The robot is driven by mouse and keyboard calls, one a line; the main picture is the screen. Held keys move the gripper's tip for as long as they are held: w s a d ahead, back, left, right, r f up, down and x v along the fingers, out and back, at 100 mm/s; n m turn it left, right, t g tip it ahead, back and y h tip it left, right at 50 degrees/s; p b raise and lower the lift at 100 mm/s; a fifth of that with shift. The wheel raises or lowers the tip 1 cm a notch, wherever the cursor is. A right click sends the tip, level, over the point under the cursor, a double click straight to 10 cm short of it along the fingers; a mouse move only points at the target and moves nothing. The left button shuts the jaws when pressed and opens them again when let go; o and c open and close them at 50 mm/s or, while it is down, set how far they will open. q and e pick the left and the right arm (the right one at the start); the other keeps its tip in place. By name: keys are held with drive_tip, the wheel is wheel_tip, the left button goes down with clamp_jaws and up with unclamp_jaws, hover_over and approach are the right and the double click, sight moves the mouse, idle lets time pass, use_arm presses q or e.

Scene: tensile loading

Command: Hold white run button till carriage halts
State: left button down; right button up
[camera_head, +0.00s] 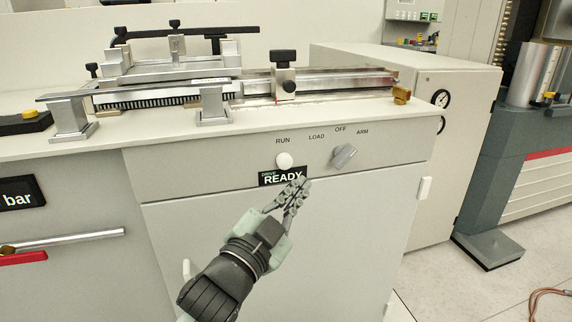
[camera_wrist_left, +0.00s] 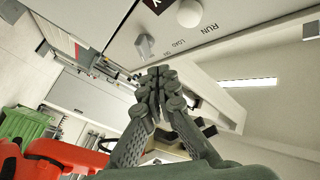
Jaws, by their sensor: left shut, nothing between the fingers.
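The white round run button (camera_head: 284,160) sits on the cabinet's front panel under the word RUN. It also shows at the top of the left wrist view (camera_wrist_left: 190,13). My left gripper (camera_head: 299,184) is shut and empty, its fingertips below and slightly right of the button, in front of the READY sign's right end. In the left wrist view its fingers (camera_wrist_left: 159,72) meet at the tips, apart from the button in the picture. The carriage (camera_head: 284,75) with a black knob stands on the metal rail on the bench top. My right gripper is not in view.
A grey selector knob (camera_head: 344,156) is right of the button, near the labels LOAD, OFF and ARM. The DRIVE READY sign (camera_head: 282,176) is just below the button. A brass piece (camera_head: 401,94) is at the rail's right end.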

sight(285, 161)
use_arm(q)
drive_tip(key=w, duration=0.2)
drive_tip(key=w+a, duration=0.2)
drive_tip(key=w, duration=0.1)
drive_tip(key=shift+w, duration=0.35)
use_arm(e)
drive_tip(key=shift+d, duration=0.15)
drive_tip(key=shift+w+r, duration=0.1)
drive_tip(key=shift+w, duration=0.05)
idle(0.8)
use_arm(q)
drive_tip(key=shift+w, duration=0.15)
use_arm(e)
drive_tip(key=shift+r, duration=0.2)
use_arm(q)
drive_tip(key=shift+w+p, duration=0.25)
drive_tip(key=shift+p, duration=0.05)
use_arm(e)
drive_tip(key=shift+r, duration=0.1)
